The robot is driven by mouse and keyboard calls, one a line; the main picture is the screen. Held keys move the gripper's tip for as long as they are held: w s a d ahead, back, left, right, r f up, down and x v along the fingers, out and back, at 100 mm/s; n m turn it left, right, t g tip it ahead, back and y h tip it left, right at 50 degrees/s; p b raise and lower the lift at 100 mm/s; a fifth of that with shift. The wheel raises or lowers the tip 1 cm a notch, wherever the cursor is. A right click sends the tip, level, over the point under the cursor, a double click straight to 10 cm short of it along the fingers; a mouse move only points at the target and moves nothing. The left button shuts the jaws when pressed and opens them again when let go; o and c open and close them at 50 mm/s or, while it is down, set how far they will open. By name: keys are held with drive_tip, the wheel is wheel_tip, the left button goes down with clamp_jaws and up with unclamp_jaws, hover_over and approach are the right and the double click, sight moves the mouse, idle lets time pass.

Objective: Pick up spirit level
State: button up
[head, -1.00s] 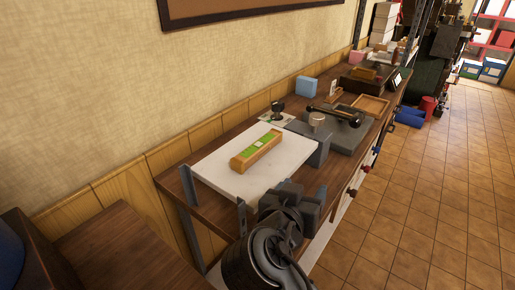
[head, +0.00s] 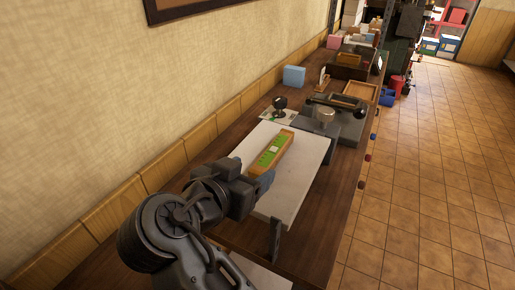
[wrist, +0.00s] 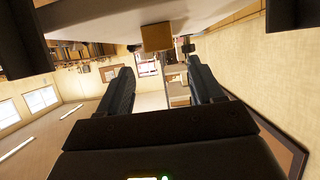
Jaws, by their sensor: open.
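The spirit level (head: 284,158) is a wooden bar with a green top and a pale patch. It lies flat on a white slab (head: 300,180) on the bench. My gripper (head: 262,186) is at the slab's near left edge, short of the level's near end and apart from it. In the wrist view, my gripper (wrist: 160,78) is open with nothing between its two dark fingers. The level's end (wrist: 156,37) shows there as a tan block against the pale slab, ahead of the fingers. The slab's near left part is hidden behind my arm in the head view.
Beyond the slab stand a grey block with a metal cylinder (head: 324,117), a black-handled press part (head: 335,103), a small dark device (head: 280,104) and a blue box (head: 294,76). A dark upright bracket (head: 276,240) stands at the slab's near corner. The wall runs along the left.

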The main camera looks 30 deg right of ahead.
sight(262, 164)
drive_tip(key=shift+w+a, duration=0.1)
drive_tip(key=shift+w, duration=0.15)
drive_tip(key=shift+w+d+f, duration=0.15)
drive_tip(key=shift+d, duration=0.05)
drive_tip(key=shift+f+x, duration=0.15)
drive_tip(key=shift+x, duration=1.6)
drive_tip(key=shift+f+x, duration=0.1)
drive_tip(key=shift+x, duration=1.7)
drive_tip(key=shift+c, duration=0.5)
clamp_jaws()
